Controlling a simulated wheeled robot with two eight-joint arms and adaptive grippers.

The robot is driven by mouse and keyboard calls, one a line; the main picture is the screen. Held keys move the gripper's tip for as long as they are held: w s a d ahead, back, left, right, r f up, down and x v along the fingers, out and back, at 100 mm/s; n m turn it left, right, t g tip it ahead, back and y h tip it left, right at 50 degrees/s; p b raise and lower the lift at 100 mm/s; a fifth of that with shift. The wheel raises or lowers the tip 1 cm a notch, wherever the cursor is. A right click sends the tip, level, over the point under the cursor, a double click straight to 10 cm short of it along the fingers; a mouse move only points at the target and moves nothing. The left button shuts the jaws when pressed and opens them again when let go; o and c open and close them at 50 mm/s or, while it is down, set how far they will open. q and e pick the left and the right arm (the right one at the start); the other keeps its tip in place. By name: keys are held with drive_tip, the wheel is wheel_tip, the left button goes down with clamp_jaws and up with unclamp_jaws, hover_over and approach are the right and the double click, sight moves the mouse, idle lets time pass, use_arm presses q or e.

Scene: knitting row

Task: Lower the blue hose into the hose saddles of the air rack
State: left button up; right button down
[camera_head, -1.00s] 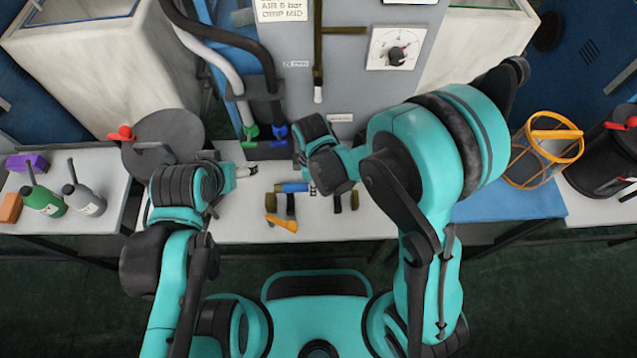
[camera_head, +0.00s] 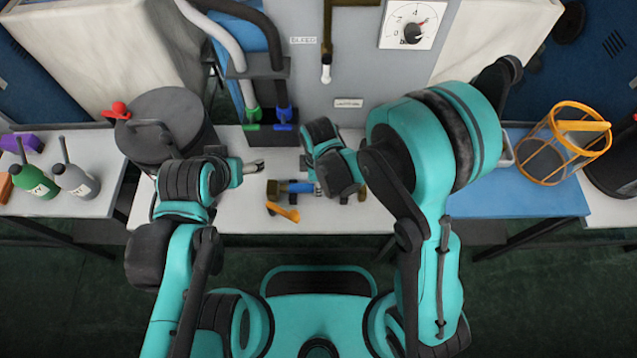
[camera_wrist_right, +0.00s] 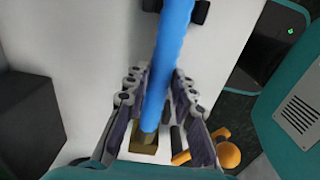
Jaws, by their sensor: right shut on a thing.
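A dark saddle (camera_wrist_right: 200,11) shows near the hose at the top of the wrist view. A brown block (camera_wrist_right: 145,144) lies at its lower end. Whether the hose touches them is unclear. My left gripper (camera_head: 254,167) hovers over the bench to the left, apparently empty.
An orange-handled thing (camera_head: 284,212) lies just in front of the hose. Behind stand a grey panel with a gauge (camera_head: 413,26) and a bracket (camera_head: 262,127) with hanging hoses. A dark round pot (camera_head: 165,122) is left; an orange wire basket (camera_head: 562,143) is right.

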drive_tip(key=shift+f, duration=0.55)
drive_tip(key=c, duration=0.6)
unclamp_jaws()
drive_tip(key=shift+r, duration=0.15)
drive_tip(key=shift+r+p, duration=3.25)
drive_tip(key=shift+r, duration=1.2)
drive_tip(key=shift+f, duration=0.1)
